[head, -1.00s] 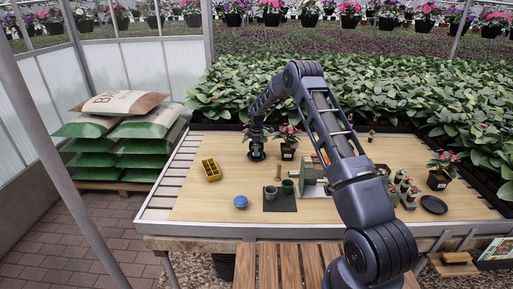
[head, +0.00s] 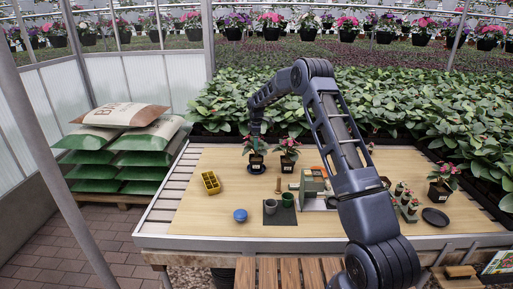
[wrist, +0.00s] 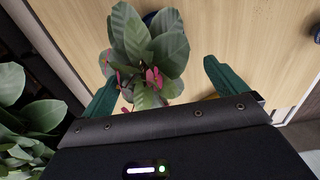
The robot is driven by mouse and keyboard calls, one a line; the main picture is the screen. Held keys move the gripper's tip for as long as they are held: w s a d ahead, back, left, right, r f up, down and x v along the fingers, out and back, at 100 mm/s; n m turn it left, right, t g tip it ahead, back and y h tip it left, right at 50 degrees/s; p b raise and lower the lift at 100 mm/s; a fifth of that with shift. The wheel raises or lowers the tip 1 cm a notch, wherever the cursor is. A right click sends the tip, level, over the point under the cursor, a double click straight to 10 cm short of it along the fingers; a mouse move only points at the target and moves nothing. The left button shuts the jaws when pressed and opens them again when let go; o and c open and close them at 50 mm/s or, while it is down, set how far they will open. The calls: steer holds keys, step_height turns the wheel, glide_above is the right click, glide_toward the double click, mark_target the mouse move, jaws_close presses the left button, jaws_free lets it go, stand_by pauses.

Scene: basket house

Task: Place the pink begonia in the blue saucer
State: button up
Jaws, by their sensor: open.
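A begonia in a black labelled pot (head: 256,162) stands upright on the dark blue saucer (head: 257,171) at the back left of the table. Its leaves and pinkish-red flowers (wrist: 153,75) fill the space between my fingers in the wrist view. My gripper (head: 256,137) is open, above and around the top of this plant. In the wrist view my gripper (wrist: 162,88) has its green fingers apart, one either side of the foliage. The leaves hide most of the pot there; a small dark blue edge (wrist: 150,17) shows beyond them.
Another potted begonia (head: 289,155) stands close on the right. A third begonia (head: 439,191) and a black saucer (head: 435,217) are at the table's right. The left tabletop is mostly clear.

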steer(key=s+d+r+m, duration=0.1)
steer(key=s+d+r, duration=0.2)
steer(key=r, duration=0.3)
steer(key=s+d+r+m+t, duration=0.1)
steer(key=s+d+r+m, duration=0.15)
steer(key=r, duration=0.25)
steer(key=s+d+r, duration=0.3)
steer(key=d+r, duration=0.1)
steer(key=r, duration=0.2)
steer(key=s+d+r+m+t, duration=0.1)
steer(key=s+d+r+m, duration=0.1)
steer(key=s+d+r, duration=0.5)
steer(key=s+d+r+m, duration=0.3)
steer(key=s+r, duration=0.2)
steer(key=s, duration=0.3)
steer(key=s+d+r+m+t, duration=0.15)
steer(key=s+d, duration=0.25)
steer(key=s, duration=0.5)
steer(key=s+d+r+m, duration=0.2)
steer(key=s+d+m, duration=0.15)
steer(key=s, duration=0.55)
steer(key=s+d+f+m, duration=0.2)
steer(key=s, duration=0.6)
steer(key=s+d+f+m+t, duration=0.1)
steer(key=s+d+f+m, duration=0.1)
steer(key=s, duration=0.6)
steer(key=shift+s+f, duration=0.3)
steer(key=shift+f, duration=0.3)
